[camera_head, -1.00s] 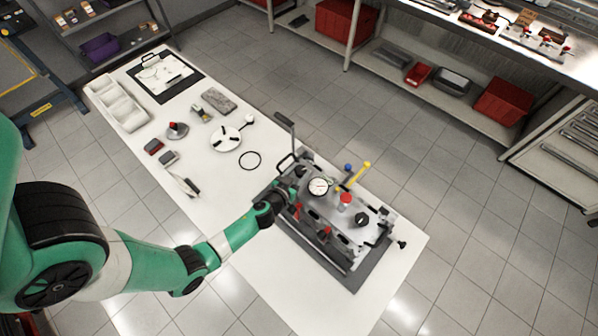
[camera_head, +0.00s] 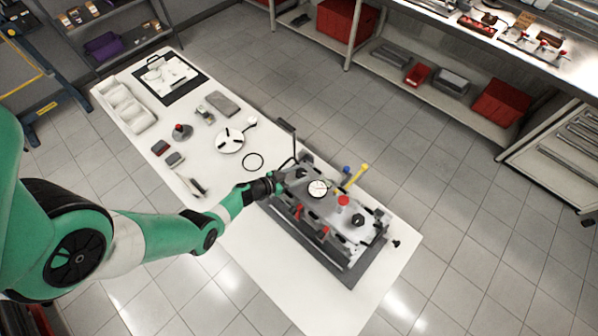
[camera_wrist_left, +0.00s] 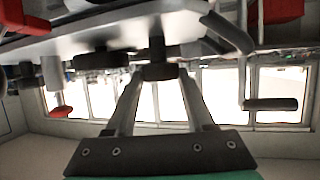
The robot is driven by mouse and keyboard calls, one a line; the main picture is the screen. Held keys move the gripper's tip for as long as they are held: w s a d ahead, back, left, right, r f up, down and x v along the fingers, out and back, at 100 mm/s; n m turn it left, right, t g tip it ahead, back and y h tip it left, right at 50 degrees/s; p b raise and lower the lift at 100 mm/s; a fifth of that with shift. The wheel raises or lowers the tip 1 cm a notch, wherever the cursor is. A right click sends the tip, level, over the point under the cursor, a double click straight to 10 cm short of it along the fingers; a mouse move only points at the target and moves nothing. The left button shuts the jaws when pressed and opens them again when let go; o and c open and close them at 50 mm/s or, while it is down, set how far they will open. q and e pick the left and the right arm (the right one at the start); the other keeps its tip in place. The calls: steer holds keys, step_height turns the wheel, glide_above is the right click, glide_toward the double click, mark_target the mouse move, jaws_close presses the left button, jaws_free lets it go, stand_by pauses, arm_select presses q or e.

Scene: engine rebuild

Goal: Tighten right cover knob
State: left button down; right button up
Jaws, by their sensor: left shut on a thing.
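The engine block (camera_head: 330,222) with its grey top cover (camera_head: 330,206) sits on a dark mat at the near end of the white bench. One black knob (camera_head: 358,220) stands on the cover's near right part, clear of my arm. Another dark knob (camera_head: 302,173) shows near the far left end. My left gripper (camera_head: 280,184) is at the block's left end. In the left wrist view, its fingers (camera_wrist_left: 160,74) close on a dark knob-like part (camera_wrist_left: 157,50) beside the grey plate. In the head view, my gripper largely hides this part. My right gripper is not visible.
A dial gauge (camera_head: 318,188), a red knob (camera_head: 343,200) and a yellow-handled tool (camera_head: 357,173) stand on or by the engine. The near bench end (camera_head: 290,290) is clear.

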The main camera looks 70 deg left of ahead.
arm_select(q)
steer(key=shift+a+f+m+h+b, duration=0.1)
steer(key=shift+a+m+h+b, duration=0.15)
steer(key=shift+m+h, duration=0.25)
steer(key=shift+a+m+h+b, duration=0.1)
steer(key=shift+m+h+b, duration=0.15)
steer(key=shift+m+h, duration=0.2)
steer(key=m+h+b, duration=0.2)
steer(key=h+b, duration=0.1)
steer(key=b, duration=0.1)
steer(key=m+g+h+b, duration=0.1)
steer(key=m+h+b, duration=0.1)
steer(key=m+b, duration=0.1)
steer(key=f+m+g+h+b, duration=0.1)
steer(key=m+h+b, duration=0.1)
steer(key=b, duration=0.4)
steer(key=shift+w+a+f+m+h, duration=0.1)
steer(key=shift+w+a+m+h, duration=0.2)
steer(key=shift+h, duration=0.55)
steer(key=m+g+h+b, duration=0.2)
steer(key=b, duration=0.6)
steer(key=r+m+g+h+b, duration=0.1)
steer(key=m+g+h+b, duration=0.1)
steer(key=b, duration=0.6)
steer(key=shift+w+a+m+g, duration=0.1)
steer(key=shift+a+m+g, duration=0.1)
steer(key=shift+m+g, duration=0.3)
steer(key=shift+r+m+b, duration=0.15)
steer(key=shift+m+b, duration=0.2)
steer(key=shift+b, duration=0.35)
